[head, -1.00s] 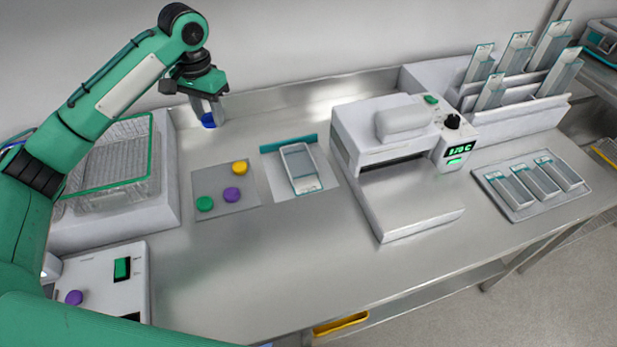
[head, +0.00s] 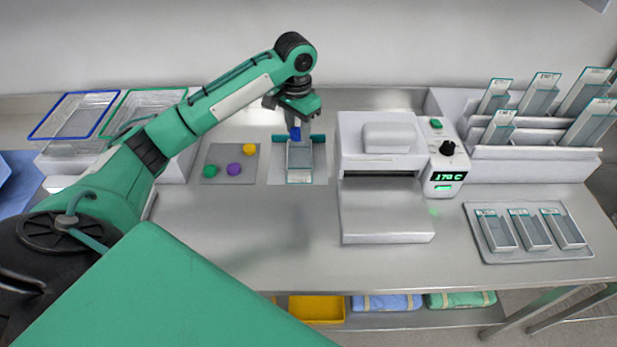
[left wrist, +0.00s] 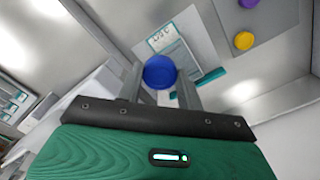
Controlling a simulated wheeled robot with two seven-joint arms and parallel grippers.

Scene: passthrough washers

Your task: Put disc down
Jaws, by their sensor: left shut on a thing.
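My left gripper (head: 295,126) is shut on a blue disc (head: 295,134) and holds it above the far end of a clear pouch on a pale mat. In the left wrist view the blue disc (left wrist: 160,72) sits between the two fingers (left wrist: 160,80). Whether the disc touches anything below cannot be told. A grey pad (head: 210,158) to the left carries a green disc (head: 210,171), a purple disc (head: 234,169) and a yellow disc (head: 249,150). My right gripper is not in view.
A white sealer (head: 385,195) with a green display stands right of the mat. A tray (head: 490,245) of several pouches and a rack (head: 540,170) are farther right. Wire baskets (head: 75,113) stand at the left. The counter in front of the mat is clear.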

